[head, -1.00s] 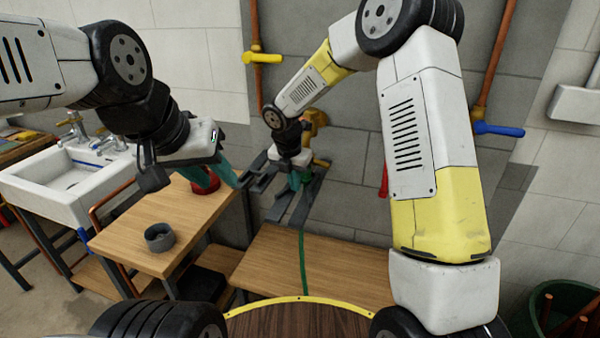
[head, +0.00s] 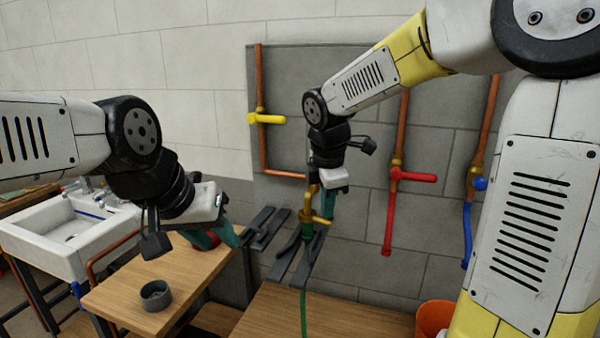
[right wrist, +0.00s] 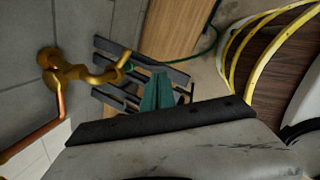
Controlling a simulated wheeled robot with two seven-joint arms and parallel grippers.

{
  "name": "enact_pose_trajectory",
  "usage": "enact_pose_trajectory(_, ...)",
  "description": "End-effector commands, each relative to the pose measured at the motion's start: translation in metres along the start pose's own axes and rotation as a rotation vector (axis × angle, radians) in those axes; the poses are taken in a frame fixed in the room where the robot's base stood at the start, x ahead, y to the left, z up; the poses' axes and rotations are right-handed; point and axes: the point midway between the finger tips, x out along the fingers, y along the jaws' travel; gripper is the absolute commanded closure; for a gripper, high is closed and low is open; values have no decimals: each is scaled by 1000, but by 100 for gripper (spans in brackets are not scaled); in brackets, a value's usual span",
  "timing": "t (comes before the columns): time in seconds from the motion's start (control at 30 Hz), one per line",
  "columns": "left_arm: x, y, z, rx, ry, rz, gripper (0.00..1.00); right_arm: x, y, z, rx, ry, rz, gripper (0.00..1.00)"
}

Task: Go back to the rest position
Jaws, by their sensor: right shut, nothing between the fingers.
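My right gripper (head: 328,218) has teal fingers and hangs in front of the wall, just right of a brass tap (head: 308,205). Its fingers are together and empty. In the right wrist view the shut fingers (right wrist: 158,92) point towards dark slatted bars, with the brass fitting (right wrist: 85,72) to the left. I cannot tell whether they touch anything. My left gripper (head: 222,238) is over the back of the left wooden table, its teal fingers seemingly apart. A red object (head: 213,243) shows behind them, partly hidden.
The left table (head: 125,305) carries a small grey cup (head: 155,295). A white sink (head: 65,235) stands at left. Dark bars (head: 285,265) stick out near the tap. Red (head: 388,220) and blue (head: 467,235) wall pipes and an orange bucket (head: 433,318) are on the right.

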Motion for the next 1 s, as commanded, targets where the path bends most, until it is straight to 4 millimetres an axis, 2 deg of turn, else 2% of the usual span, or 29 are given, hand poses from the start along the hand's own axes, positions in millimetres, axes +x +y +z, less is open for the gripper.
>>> enact_pose_trajectory(0.03,0,0,0,0,0,0,64,-16,-18,12,163,10,26,100)
enact_pose_trajectory(0.2,0,0,0,0,0,0,64,-51,-76,36,736,90,78,100)
enact_pose_trajectory(0.4,0,0,0,0,0,0,64,-72,-138,46,1355,243,102,100)
enact_pose_trajectory(0.5,0,0,0,0,0,0,64,-76,-158,46,1572,316,96,100)
enact_pose_trajectory(0.6,0,0,0,0,0,0,64,-78,-170,44,1710,366,85,100)
enact_pose_trajectory(0.7,0,0,0,0,0,0,64,-78,-175,43,1775,390,77,100)
enact_pose_trajectory(1.0,0,0,0,0,0,0,64,-78,-175,43,1788,394,75,100)
